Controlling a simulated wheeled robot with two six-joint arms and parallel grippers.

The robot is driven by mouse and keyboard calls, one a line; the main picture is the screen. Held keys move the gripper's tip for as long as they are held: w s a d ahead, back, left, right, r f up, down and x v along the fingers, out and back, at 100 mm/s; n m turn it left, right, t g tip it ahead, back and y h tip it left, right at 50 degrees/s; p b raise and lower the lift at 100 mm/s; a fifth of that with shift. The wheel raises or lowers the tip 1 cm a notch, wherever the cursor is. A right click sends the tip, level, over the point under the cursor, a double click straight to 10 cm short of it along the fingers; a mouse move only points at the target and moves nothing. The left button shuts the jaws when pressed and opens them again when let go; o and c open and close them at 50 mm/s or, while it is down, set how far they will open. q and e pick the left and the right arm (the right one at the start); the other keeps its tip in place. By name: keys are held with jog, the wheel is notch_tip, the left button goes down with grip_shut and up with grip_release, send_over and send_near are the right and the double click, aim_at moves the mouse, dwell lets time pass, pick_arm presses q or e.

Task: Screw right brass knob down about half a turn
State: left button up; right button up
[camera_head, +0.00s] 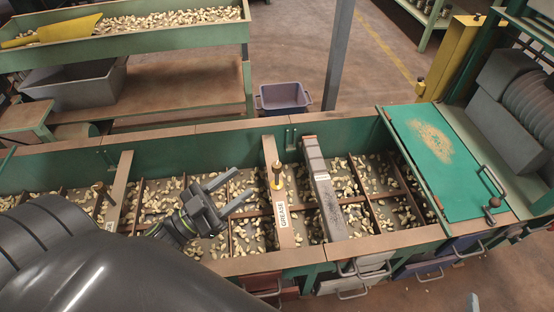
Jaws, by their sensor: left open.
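The right brass knob (276,172) stands upright on a brown crossbar (283,208) labelled "GREASE" that spans the green hopper. It has a dark top and a yellow-gold lower part. A second, left brass knob (99,187) stands near another crossbar (120,188) further left. My left gripper (241,185) is open and empty over the nut compartments, left of the right knob. Its two dark fingers point right toward that knob, with a gap between them and it. My right gripper does not show.
A grey metal bar (322,190) crosses the hopper just right of the labelled crossbar. A green lid (436,160) covers the right end. Nuts fill the compartments. A purple bin (284,97) stands behind, and a raised nut tray (190,38) is at the back left.

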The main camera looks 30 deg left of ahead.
aim_at(273, 169)
pick_arm(q)
jog(key=s+a+f+n+g+y+p, duration=0.1)
jog(key=a+f+n+g+y+p, duration=0.15)
jog(key=a+f, duration=0.3)
jog(key=shift+m, duration=0.25)
jog(key=x, duration=0.5)
jog(key=f+x, duration=0.1)
jog(key=x, duration=0.9)
jog(key=shift+w+d+f, duration=0.2)
jog(key=shift+d+f, duration=0.15)
jog(key=shift+d, duration=0.15)
jog(key=shift+w+d, duration=0.25)
jog(key=shift+w, duration=0.35)
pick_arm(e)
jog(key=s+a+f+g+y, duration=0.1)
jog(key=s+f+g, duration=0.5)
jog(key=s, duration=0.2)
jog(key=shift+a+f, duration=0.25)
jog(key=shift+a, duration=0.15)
pick_arm(q)
jog(key=shift+c, duration=0.4)
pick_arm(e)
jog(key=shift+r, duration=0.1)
